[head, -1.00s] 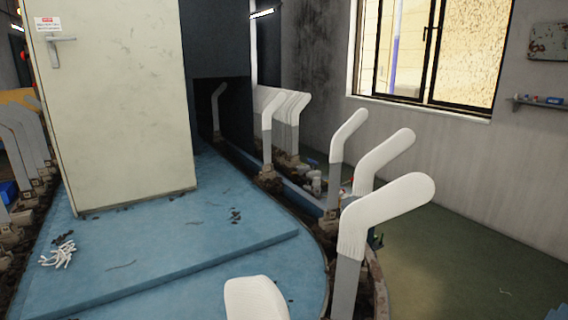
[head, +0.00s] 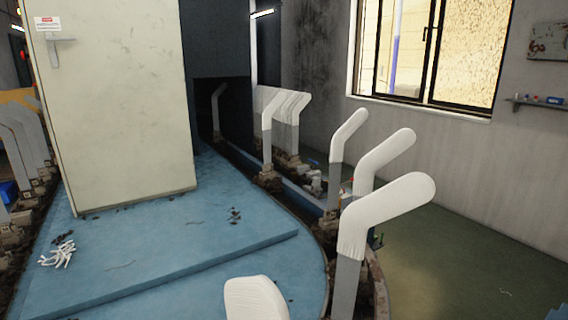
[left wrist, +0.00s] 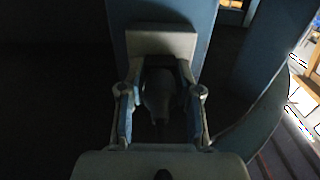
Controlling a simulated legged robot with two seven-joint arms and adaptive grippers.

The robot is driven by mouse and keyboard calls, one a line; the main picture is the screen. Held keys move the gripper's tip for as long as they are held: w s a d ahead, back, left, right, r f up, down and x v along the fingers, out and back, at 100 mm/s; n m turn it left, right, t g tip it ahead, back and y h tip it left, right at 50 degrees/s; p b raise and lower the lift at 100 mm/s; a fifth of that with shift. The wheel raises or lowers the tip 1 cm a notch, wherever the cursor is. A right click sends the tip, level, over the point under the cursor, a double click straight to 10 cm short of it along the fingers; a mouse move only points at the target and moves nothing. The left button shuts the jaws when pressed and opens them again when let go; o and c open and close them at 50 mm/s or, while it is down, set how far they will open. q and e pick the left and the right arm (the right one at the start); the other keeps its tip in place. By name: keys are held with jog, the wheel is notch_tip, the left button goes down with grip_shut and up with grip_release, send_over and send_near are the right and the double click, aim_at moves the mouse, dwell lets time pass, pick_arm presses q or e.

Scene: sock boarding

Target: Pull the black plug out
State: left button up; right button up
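In the left wrist view my left gripper (left wrist: 160,77) reaches toward a pale grey block (left wrist: 162,43) on a blue upright surface. A dark, rounded thing, which looks like the black plug (left wrist: 160,97), lies between its two fingers, just in front of the block. The fingers stand on both sides of it. The view is too dark to tell whether they press on it. Whether the plug is seated in the block is also hard to see. Neither gripper nor the plug shows in the head view.
In the head view several angled forms with white socks (head: 388,208) line a curved track at the right. A cream cabinet door (head: 115,110) stands over a blue platform (head: 160,235). White scraps (head: 58,254) lie on the platform. Green floor (head: 450,270) is open at the right.

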pick_arm(q)
jog(key=shift+w+a, duration=0.1)
jog(key=shift+w, duration=0.1)
jog(key=shift+s, duration=0.1)
dwell(0.4)
jog(key=c, duration=0.5)
jog(key=o, duration=0.7)
jog(key=shift+c, duration=0.2)
